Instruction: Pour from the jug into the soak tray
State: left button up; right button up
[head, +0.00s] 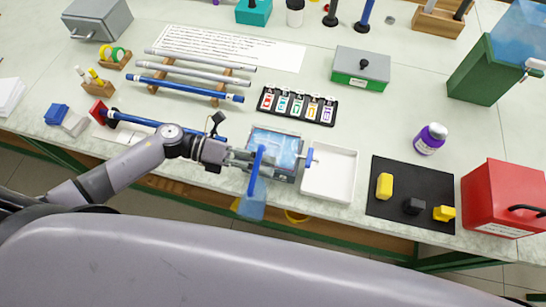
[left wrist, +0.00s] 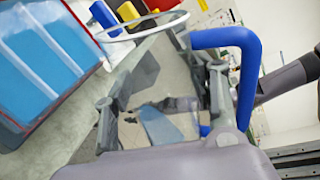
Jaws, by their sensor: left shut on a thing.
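My left gripper (head: 240,158) is shut on the blue handle (head: 258,165) of a clear jug (head: 253,200). The jug shows bluish at the table's front edge. In the left wrist view the handle (left wrist: 230,42) stands at the right, with a pale ring, seemingly the rim, at the upper left. A grey-walled tray (head: 296,173) with blue liquid in divided sections is just beyond the handle. A white shallow tray (head: 330,195) beside it looks empty. I cannot tell which is the soak tray. No stream shows. My right gripper is out of view.
A black mat (head: 385,208) with yellow and black blocks lies right of the white tray, near a red box (head: 500,195). Blue and grey rods rest on a wooden rack (head: 228,72) at the back left. A labelled black strip (head: 298,105) lies behind the trays.

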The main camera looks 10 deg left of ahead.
pick_arm(q)
jog(key=shift+r, duration=0.1)
jog(key=f+m+b, duration=0.1)
jog(key=b, duration=0.2)
jog(key=shift+s+m+t, duration=0.15)
jog(key=shift+m+t, duration=0.15)
jog(key=shift+m, duration=0.1)
jog(key=shift+r+m, duration=0.25)
jog(key=shift+m, duration=0.05)
